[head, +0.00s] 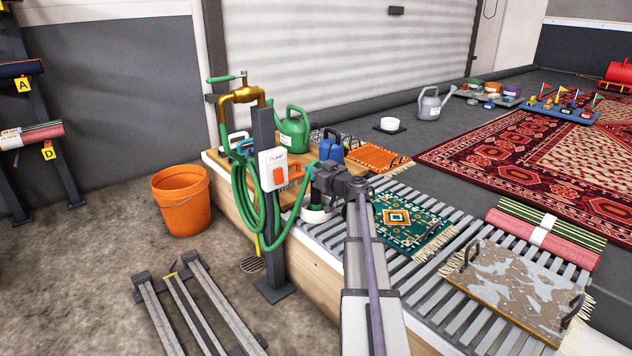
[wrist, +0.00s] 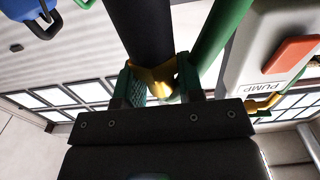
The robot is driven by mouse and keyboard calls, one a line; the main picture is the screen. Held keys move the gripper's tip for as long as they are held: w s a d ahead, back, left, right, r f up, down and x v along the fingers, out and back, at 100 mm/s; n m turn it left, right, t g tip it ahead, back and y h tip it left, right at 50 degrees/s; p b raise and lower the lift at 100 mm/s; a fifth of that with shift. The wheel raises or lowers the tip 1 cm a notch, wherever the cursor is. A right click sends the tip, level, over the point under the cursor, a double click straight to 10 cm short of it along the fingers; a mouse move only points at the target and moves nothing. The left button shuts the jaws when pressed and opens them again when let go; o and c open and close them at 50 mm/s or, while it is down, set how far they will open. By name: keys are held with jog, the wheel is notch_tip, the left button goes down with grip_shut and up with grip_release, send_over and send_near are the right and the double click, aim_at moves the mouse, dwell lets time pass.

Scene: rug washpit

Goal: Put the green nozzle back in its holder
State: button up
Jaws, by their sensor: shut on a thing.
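My gripper (head: 328,180) is by the right side of the pump post (head: 267,160), shut on the green nozzle (head: 309,172), which is mostly hidden by the jaws. A green hose (head: 297,207) runs from it to the loops on the post. In the wrist view, my gripper (wrist: 158,88) has a yellow piece (wrist: 154,78) between its fingers, with a dark cylinder just beyond; I cannot tell which part of the nozzle this is. The holder cannot be clearly made out in either view.
The white pump box (head: 272,171) with an orange switch is close to my gripper. A green watering can (head: 292,130) and a blue can (head: 331,149) stand behind. Small rugs lie on the slatted platform (head: 415,290).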

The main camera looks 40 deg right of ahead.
jog(key=shift+r, duration=0.1)
jog(key=o, duration=0.5)
jog(key=shift+f, duration=0.25)
jog(key=o, duration=0.4)
jog(key=shift+r, duration=0.15)
